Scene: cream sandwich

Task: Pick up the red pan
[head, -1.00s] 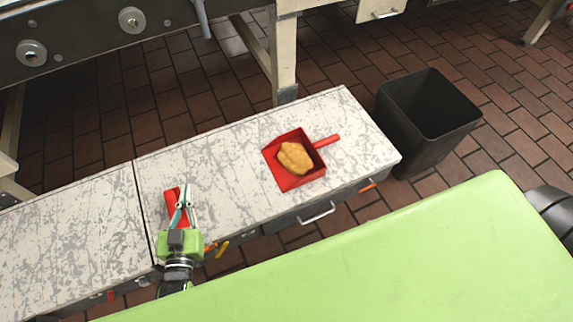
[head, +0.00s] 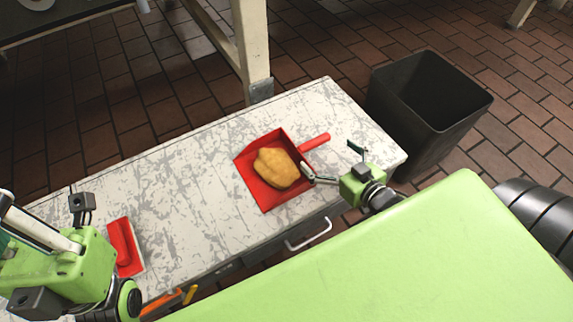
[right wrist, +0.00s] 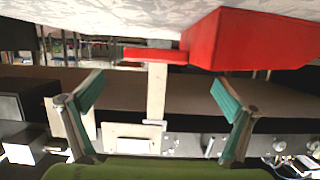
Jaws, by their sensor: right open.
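The red pan (head: 268,201) lies on the scratched white worktop, with a lump of tan food (head: 277,167) in it. Its red handle (head: 315,142) points to the upper right. My right gripper (head: 333,162) is open and empty, just right of the pan near the handle, one finger close to the pan's edge. In the right wrist view the handle (right wrist: 155,55) shows between the spread fingers, and the pan's red side (right wrist: 255,40) is at upper right. My left gripper (head: 20,222) is at the lower left, partly cut off, its fingertips unclear.
A red brush-like tool (head: 124,246) lies at the left of the worktop (head: 195,165). A black bin (head: 430,105) stands on the floor beyond its right end. A large green surface (head: 400,260) fills the foreground. The worktop between the tool and pan is clear.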

